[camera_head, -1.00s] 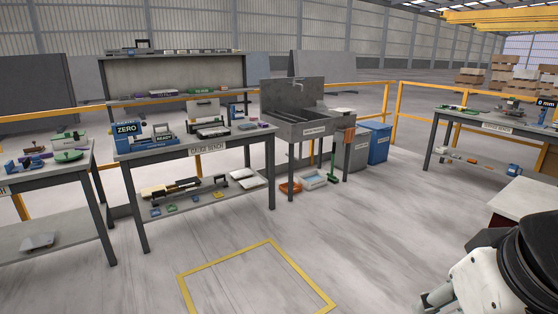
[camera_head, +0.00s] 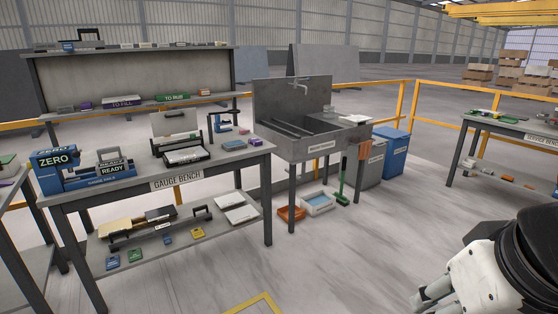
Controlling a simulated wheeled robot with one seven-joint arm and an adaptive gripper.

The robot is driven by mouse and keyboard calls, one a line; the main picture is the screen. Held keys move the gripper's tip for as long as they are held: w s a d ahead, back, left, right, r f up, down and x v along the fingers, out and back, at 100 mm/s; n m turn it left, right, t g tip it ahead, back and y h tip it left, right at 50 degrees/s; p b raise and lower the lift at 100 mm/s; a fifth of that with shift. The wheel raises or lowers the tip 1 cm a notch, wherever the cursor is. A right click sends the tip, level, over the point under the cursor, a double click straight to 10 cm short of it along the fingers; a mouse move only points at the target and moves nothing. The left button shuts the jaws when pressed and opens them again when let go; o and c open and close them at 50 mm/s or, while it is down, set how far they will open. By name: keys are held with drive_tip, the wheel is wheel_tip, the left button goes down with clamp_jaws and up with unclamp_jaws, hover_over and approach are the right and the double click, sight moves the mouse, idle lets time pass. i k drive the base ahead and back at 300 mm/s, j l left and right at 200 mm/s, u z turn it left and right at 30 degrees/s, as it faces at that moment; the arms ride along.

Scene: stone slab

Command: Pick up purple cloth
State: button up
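I cannot pick out a purple cloth for certain. Another small purplish item (camera_head: 6,182) shows on the bench at the left edge. My gripper (camera_head: 424,300) is at the lower right, partly cut off by the frame and far from both items. Its fingers are not clear enough to tell whether they are open.
The gauge bench (camera_head: 226,169) stands ahead on the left, with gauges on top. A grey sink (camera_head: 300,144) stands beside it, with an orange tray (camera_head: 291,213) on the floor. Blue bin (camera_head: 393,153) and service bench (camera_head: 505,128) are right.

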sight(256, 142)
drive_tip(key=i, duration=3.05)
drive_tip(key=i+l+u, duration=0.1)
drive_tip(key=i, duration=1.45)
